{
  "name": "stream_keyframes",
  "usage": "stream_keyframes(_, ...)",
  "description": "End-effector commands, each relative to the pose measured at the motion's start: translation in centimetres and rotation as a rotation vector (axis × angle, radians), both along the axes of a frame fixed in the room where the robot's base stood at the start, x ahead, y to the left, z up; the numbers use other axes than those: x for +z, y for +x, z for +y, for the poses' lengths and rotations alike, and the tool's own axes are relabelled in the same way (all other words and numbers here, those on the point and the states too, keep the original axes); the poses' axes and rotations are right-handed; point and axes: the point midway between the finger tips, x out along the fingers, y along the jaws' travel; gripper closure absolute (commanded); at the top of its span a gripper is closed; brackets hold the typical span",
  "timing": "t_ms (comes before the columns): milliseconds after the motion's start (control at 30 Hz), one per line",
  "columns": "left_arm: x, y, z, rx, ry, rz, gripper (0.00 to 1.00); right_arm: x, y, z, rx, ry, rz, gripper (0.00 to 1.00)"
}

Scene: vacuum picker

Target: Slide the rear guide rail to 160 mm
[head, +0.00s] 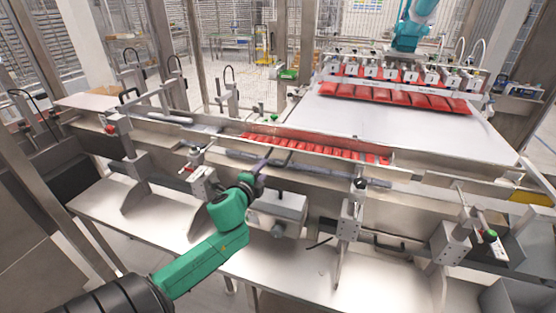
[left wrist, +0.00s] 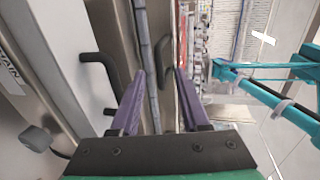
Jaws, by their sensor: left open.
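The guide rails are long steel strips along the conveyor. The rear guide rail (head: 330,139) appears to be the strip behind the row of red packs (head: 310,149); the packs hide part of it. My left gripper (head: 262,166), with purple fingers, is above the near side of the conveyor, at the end of my green arm. In the left wrist view my left gripper (left wrist: 160,76) is open. A dark curved handle (left wrist: 165,52) on a steel strip (left wrist: 187,75) lies ahead, in line with the gap between the fingertips. Contact cannot be told. My right gripper is not in view.
Clamp posts (head: 350,212) with knobs stand along the conveyor's near side. A second black handle (left wrist: 100,68) sticks out left of my fingers. A suction picker head (head: 405,72) holds red packs over a white belt (head: 400,120) at the back right.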

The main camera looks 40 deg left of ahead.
Motion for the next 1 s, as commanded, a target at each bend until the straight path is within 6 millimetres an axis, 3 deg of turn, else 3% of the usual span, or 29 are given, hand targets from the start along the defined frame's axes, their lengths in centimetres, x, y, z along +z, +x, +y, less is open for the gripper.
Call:
stream_keyframes(100, -0.4, 2.8, 1.0, 0.002, 0.001, -0.004, 0.54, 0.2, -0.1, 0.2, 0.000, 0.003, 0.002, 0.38)
stream_keyframes(333, -1.6, 7.2, 2.6, 0.002, -0.002, -0.003, 0.54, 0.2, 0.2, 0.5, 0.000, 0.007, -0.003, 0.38)
stream_keyframes(500, -1.9, 8.6, 3.0, -0.001, -0.001, 0.000, 0.54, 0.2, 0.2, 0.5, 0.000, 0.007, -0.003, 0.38)
stream_keyframes(733, -2.0, 8.7, 3.0, -0.001, -0.001, 0.001, 0.54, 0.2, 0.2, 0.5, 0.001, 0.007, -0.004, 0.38)
stream_keyframes(800, -2.0, 8.6, 3.0, -0.001, -0.001, 0.001, 0.81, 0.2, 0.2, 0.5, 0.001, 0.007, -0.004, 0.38)
stream_keyframes(867, -2.0, 8.6, 3.0, -0.001, -0.001, 0.001, 1.00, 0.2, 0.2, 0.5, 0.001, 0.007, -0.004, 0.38)
stream_keyframes(1000, -2.0, 8.6, 3.0, -0.001, -0.001, 0.001, 1.00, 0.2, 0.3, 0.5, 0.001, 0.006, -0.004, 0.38)
